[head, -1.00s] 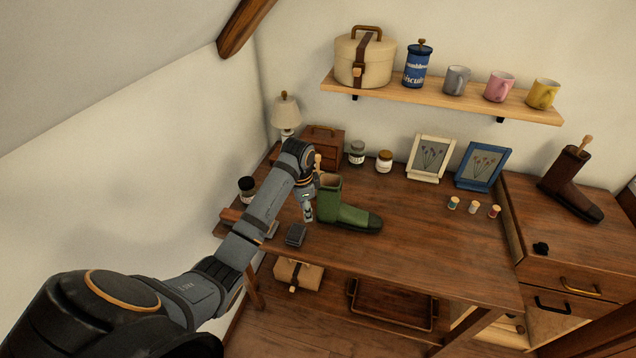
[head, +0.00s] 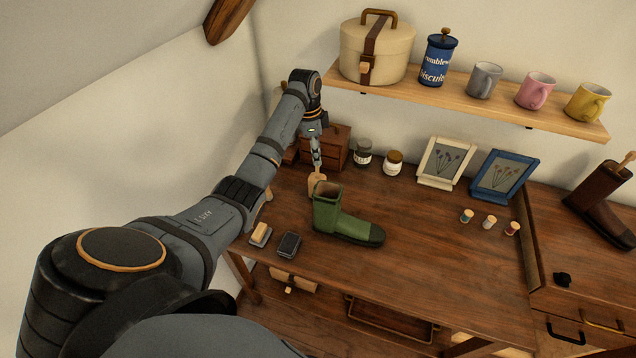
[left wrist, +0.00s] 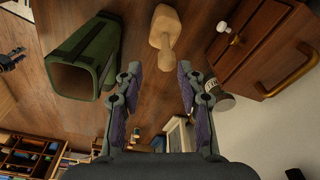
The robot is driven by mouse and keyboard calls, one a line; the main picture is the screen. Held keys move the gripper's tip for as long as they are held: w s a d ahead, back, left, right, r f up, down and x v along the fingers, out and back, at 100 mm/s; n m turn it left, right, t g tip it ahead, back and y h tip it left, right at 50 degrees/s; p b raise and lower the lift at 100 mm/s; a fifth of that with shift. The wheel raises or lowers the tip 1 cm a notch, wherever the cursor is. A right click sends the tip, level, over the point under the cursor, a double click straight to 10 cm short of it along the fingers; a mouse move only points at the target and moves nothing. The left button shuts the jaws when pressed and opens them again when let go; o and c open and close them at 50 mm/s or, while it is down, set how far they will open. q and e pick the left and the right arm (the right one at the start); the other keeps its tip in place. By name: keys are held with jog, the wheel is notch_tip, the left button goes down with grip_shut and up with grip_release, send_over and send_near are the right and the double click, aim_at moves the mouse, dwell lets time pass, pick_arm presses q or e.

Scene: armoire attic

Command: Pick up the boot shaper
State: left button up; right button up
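The boot shaper (head: 317,183) is a pale wooden form with a thin knobbed handle. It appears to stand on the desk just behind the green boot (head: 340,220). In the left wrist view the shaper (left wrist: 168,28) shows its knob toward me, the boot's open top (left wrist: 78,78) to its left. My left gripper (head: 317,160) is above the shaper, pointing down. In the wrist view its two purple-padded fingers (left wrist: 161,74) are apart, with the knob about in line with the gap between the tips. Nothing is held. My right gripper is not in view.
A small wooden drawer box (head: 338,150) stands close behind the shaper, with jars (head: 393,162) beside it. A brush (head: 260,234) and a dark tin (head: 289,244) lie at the front left. A brown boot (head: 600,205) with a wooden handle stands right. The desk's middle is clear.

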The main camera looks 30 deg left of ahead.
aim_at(319, 177)
pick_arm(q)
jog(key=f, duration=0.2)
jog(key=shift+w+f, duration=0.3)
jog(key=shift+w+f+p, duration=0.1)
jog(key=shift+f+p, duration=0.3)
jog(key=shift+f, duration=0.35)
jog(key=f, duration=0.3)
jog(key=shift+w+f, duration=0.2)
jog(key=shift+f, duration=0.35)
jog(key=shift+c, duration=0.2)
jog(key=c, duration=0.7)
grip_shut()
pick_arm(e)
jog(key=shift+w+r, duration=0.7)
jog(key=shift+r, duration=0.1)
